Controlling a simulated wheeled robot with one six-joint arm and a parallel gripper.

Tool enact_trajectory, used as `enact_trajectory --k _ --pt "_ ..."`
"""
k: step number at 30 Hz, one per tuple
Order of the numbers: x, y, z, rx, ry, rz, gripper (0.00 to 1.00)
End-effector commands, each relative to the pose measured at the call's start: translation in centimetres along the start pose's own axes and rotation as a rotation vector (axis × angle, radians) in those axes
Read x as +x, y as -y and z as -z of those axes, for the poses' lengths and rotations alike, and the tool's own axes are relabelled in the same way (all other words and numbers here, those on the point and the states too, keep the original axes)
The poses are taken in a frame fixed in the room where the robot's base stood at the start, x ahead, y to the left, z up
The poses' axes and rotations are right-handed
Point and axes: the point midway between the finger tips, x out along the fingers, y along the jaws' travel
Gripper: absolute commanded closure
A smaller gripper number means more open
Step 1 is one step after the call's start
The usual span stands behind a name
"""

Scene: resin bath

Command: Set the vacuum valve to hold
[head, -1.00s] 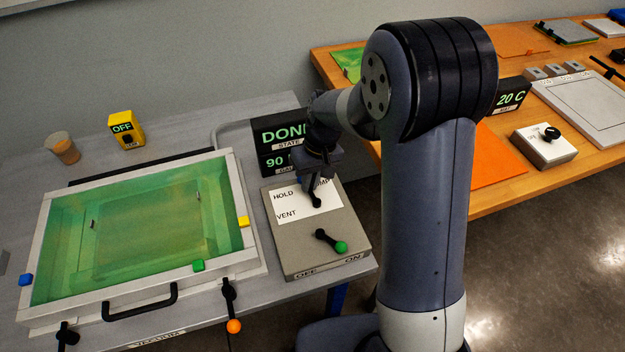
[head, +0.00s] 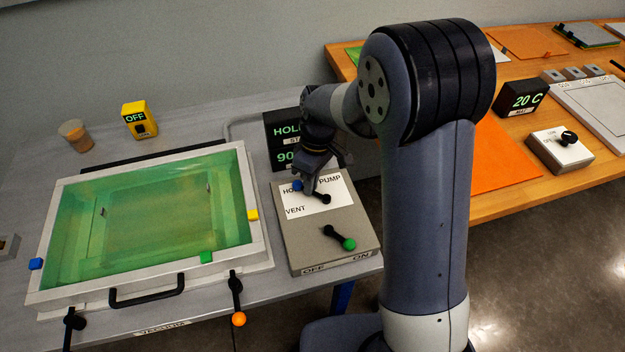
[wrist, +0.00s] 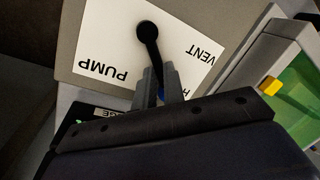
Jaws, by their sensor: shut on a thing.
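The vacuum valve is a black lever (head: 318,195) on a white label plate (head: 322,205) marked HOLD, PUMP and VENT. Its blue knob (head: 297,186) is at the HOLD lettering in the head view. My gripper (head: 303,187) is shut on the valve lever near that knob. In the wrist view, the black lever (wrist: 151,48) runs from its round pivot down between my gripper's fingers (wrist: 160,84), with a little blue showing there. The fingers cover part of the HOLD word. The state display (head: 287,130) reads "HOL", its right end hidden by my arm.
The grey control box (head: 298,256) also carries a green-knobbed switch (head: 348,244) near its OFF and ON marks. The green resin bath (head: 150,225) stands to the left, with an orange-knobbed lever (head: 238,318) at its front. A yellow box (head: 139,119) reads OFF.

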Motion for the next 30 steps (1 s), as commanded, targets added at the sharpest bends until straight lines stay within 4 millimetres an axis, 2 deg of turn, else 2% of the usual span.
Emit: enact_trajectory --k 14,15,22,30 --pt "-0.03 0.06 0.06 -0.015 0.001 -0.001 1.0" --pt "-0.03 0.06 0.06 -0.015 0.001 -0.001 0.87" --pt "-0.01 0.06 0.04 -0.014 0.002 -0.001 0.69" --pt "-0.12 0.06 0.03 -0.014 0.002 -0.001 0.67"
